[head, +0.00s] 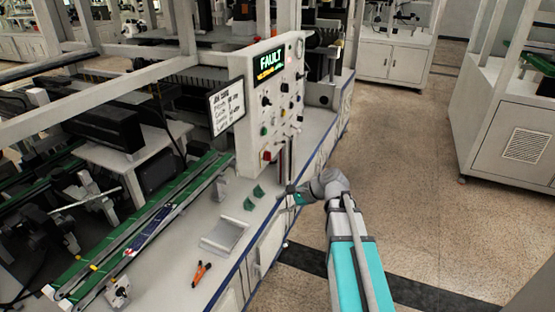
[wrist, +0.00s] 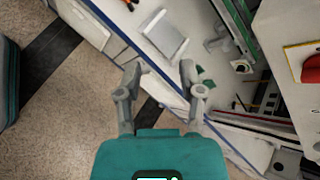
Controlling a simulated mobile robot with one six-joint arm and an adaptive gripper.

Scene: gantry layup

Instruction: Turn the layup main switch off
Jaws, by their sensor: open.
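The main switch (head: 266,156) is a red knob on a yellow plate, low on the front of the upright control panel (head: 270,110). In the wrist view the red knob (wrist: 312,68) shows at the right edge, partly cut off. My gripper (head: 283,197) is in front of and below the panel, over the edge of the counter, apart from the switch. In the wrist view my gripper (wrist: 160,70) has its two fingers spread, with nothing between them. The knob's exact setting is too small to tell.
The panel's display (head: 270,62) reads FAULT. A sign board (head: 226,108) stands left of the panel. On the counter lie a metal tray (head: 224,236), small green pieces (head: 254,196) and an orange-handled tool (head: 201,272). A green conveyor (head: 140,230) runs at left.

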